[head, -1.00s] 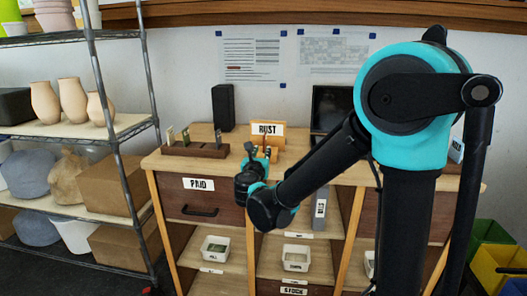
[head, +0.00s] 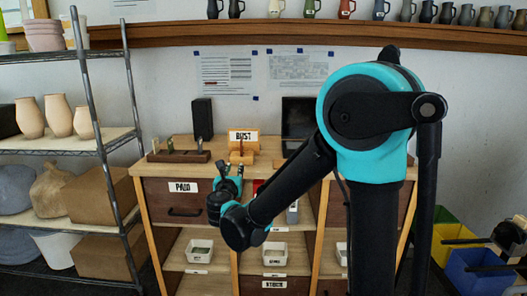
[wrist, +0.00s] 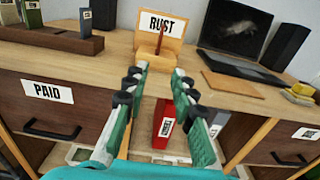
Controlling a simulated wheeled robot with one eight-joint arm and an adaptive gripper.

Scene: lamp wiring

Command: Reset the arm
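My gripper (wrist: 158,74) is open and empty, with its two teal and black fingers well apart. In the wrist view the fingers point toward the desk's front edge, and a sign reading RUST on a wooden stand (wrist: 160,32) shows beyond them. In the head view my gripper (head: 229,165) is raised in front of the wooden desk (head: 125,170), right of the PAID drawer (head: 172,210). My arm is bent, its elbow high at the right. A red labelled object (wrist: 165,124) shows between the fingers but stands lower, in the desk's open shelf, apart from them.
A laptop (wrist: 236,28) and a card holder (head: 178,156) stand on the desktop. A metal rack with vases (head: 59,116) is at the left. Yellow (head: 452,238) and blue (head: 480,272) bins are at the right. A wall shelf (head: 270,33) holds several cups.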

